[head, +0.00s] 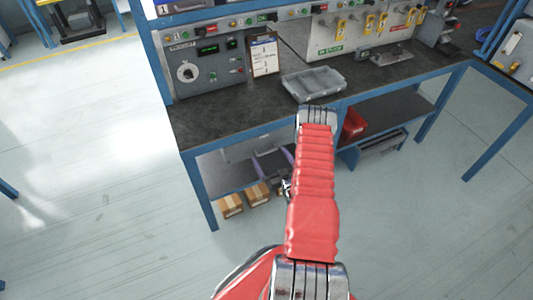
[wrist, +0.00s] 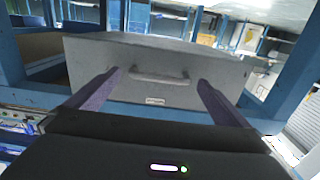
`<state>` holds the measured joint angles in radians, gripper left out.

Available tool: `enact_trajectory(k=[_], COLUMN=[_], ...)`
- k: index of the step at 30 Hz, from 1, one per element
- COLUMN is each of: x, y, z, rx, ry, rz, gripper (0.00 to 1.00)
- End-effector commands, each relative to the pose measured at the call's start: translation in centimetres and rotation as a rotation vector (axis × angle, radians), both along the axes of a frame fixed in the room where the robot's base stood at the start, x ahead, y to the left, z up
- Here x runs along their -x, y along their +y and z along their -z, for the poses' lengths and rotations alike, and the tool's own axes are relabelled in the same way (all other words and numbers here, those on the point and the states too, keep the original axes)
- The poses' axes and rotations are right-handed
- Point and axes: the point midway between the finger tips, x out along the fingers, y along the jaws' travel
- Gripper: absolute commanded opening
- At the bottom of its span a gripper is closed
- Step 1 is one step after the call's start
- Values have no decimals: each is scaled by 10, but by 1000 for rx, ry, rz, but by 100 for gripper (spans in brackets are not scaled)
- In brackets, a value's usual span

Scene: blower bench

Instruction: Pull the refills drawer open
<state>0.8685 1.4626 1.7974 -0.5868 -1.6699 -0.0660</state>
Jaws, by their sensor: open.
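A grey drawer front (wrist: 215,68) fills the middle of the wrist view, with a bar handle (wrist: 160,77) and a small pale label (wrist: 155,100) below it, too small to read. My gripper (wrist: 159,80) is open, its two purple fingers spread on either side of the handle, with nothing between them that I can see gripped. I cannot tell if the fingers touch the drawer front. In the head view the grey drawer unit (head: 236,153) sits under the bench top on the left. My gripper (head: 265,163) shows there partly behind my arm.
The blue-framed bench has a dark top (head: 225,115) above the drawer. A clear lidded tray (head: 313,84) and clipboard (head: 264,55) are on it. Two cardboard boxes (head: 231,205) sit low under the bench. A red bin (head: 354,124) is to the right. Floor in front is clear.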

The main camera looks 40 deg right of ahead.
Motion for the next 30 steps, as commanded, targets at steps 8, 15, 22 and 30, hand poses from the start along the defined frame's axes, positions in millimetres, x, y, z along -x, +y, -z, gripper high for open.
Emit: enact_trajectory(k=[8,15,22,30], x=[-28,-31,-31,-31], y=[-8,-9,-9,-9], z=[0,0,0,0], rx=[0,-1,-1,-1], ry=[0,0,0,0], rz=[0,0,0,0], gripper=[100,100,90,71])
